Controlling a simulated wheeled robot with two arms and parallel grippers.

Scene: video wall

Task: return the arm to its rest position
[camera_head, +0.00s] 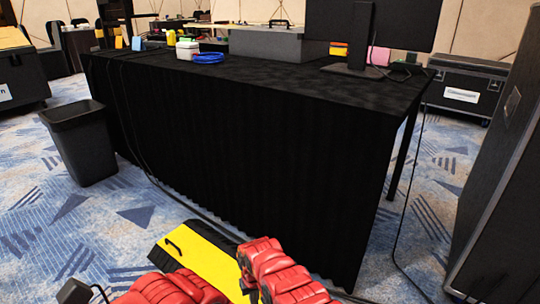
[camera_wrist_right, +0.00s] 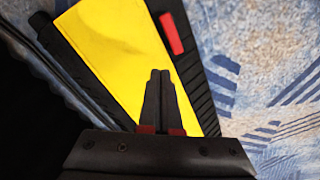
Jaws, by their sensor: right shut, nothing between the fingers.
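My right gripper (camera_wrist_right: 160,74) shows in the right wrist view. Its two black fingers are together with nothing between them. They are in front of a yellow panel with black ribbed edges, part of a yellow and black case (camera_wrist_right: 115,40). I cannot tell whether they touch it. The same case (camera_head: 208,260) lies on the carpet at the bottom of the head view, with a black handle on its near left side. Red arm parts of mine cover its lower right. Neither gripper's fingers can be made out in the head view.
A black-draped table (camera_head: 230,150) stands ahead, close beyond the case. It carries a monitor (camera_head: 372,30), a grey case (camera_head: 265,43) and a blue cable coil (camera_head: 208,58). A black bin (camera_head: 85,145) stands left. A tall black case (camera_head: 500,190) stands right. Cables cross the carpet.

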